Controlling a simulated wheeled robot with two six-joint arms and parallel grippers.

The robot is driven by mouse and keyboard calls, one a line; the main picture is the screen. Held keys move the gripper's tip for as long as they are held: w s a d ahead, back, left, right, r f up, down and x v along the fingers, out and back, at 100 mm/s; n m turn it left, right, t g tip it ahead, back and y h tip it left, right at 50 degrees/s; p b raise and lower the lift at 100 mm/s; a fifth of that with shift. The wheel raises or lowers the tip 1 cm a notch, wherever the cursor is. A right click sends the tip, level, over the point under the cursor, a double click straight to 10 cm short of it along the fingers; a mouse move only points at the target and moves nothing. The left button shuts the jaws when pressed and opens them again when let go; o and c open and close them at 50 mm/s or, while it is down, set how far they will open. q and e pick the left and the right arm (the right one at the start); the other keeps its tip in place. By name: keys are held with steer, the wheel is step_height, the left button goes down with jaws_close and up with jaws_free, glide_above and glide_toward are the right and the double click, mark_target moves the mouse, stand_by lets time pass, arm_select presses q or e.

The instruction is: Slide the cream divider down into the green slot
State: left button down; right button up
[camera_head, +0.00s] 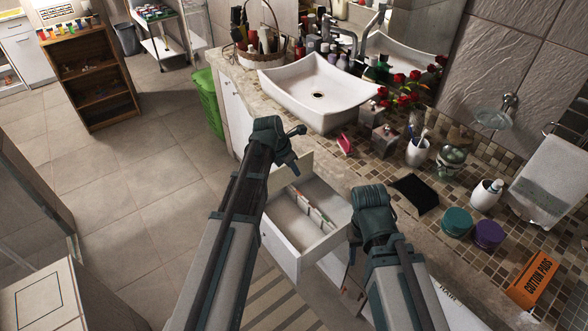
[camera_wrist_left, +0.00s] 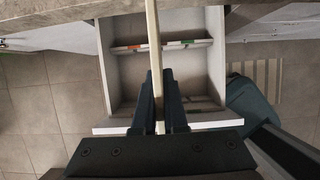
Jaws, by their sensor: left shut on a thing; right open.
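My left gripper (camera_head: 290,148) is shut on the cream divider (camera_head: 291,177), above the open white drawer (camera_head: 285,253). In the left wrist view the divider (camera_wrist_left: 153,35) shows edge-on as a pale upright strip between the fingers (camera_wrist_left: 158,90). A slotted rail (camera_wrist_left: 202,42) crosses the drawer behind it, with small coloured marks, red and green among them. The divider covers part of the rail, and I cannot tell which mark is the green slot's or whether the divider is lined up. My right gripper (camera_head: 370,215) is open over the counter's front edge; its fingertips are hard to see.
The tiled counter (camera_head: 345,185) holds a white basin (camera_head: 315,90), a soap dispenser (camera_head: 383,140), a toothbrush cup (camera_head: 417,152), a black cloth (camera_head: 415,193), teal (camera_head: 457,222) and purple (camera_head: 488,235) jars and an orange box (camera_head: 533,278). Open floor (camera_head: 140,225) lies left.

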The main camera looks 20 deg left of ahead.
arm_select(q)
steer(key=s+d+f+b, duration=0.2)
steer(key=d+f+b, duration=0.1)
steer(key=f+b, duration=0.5)
steer(key=s+d+f+b, duration=0.3)
steer(key=f+b, duration=0.5)
steer(key=b, duration=0.1)
steer(key=shift+d+f, duration=0.25)
steer(key=shift+f, duration=0.2)
steer(key=shift+f+b, duration=5.2)
steer(key=shift+b, duration=0.15)
steer(key=c, duration=0.9)
jaws_free()
steer(key=shift+r, duration=0.1)
steer(key=p+v, duration=1.3)
steer(key=shift+s+a+r, duration=0.1)
steer(key=shift+s+r, duration=0.1)
steer(key=shift+r, duration=0.1)
